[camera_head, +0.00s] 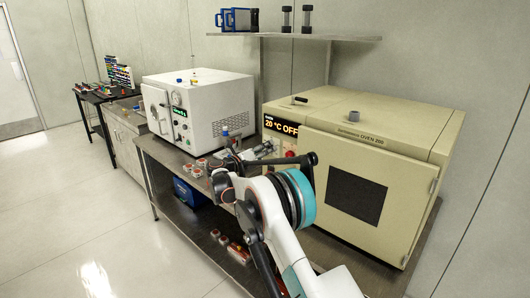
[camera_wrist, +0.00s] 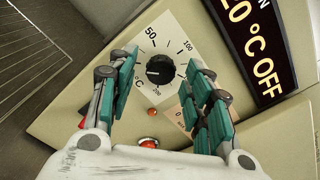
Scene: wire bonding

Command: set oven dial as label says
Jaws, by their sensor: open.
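The beige oven (camera_head: 375,140) stands on the right of the bench. Its lit display (camera_head: 282,125) reads 20 °C OFF and also shows in the wrist view (camera_wrist: 255,45). The black oven dial (camera_wrist: 160,70) sits on a white scale with 50, 100 and 200 marks and °C; I cannot tell exactly where its pointer stands. My gripper (camera_wrist: 162,60) is open, its two teal fingers on either side of the dial, with no clear contact. In the head view my arm hides the dial. No readable setting label shows.
A red button (camera_wrist: 149,142) and a small red lamp (camera_wrist: 152,113) lie below the dial. A second scale is partly hidden behind the right finger. A white oven-like unit (camera_head: 205,105) stands left on the bench, with small red-and-white parts (camera_head: 197,168) before it. A shelf (camera_head: 300,37) hangs above.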

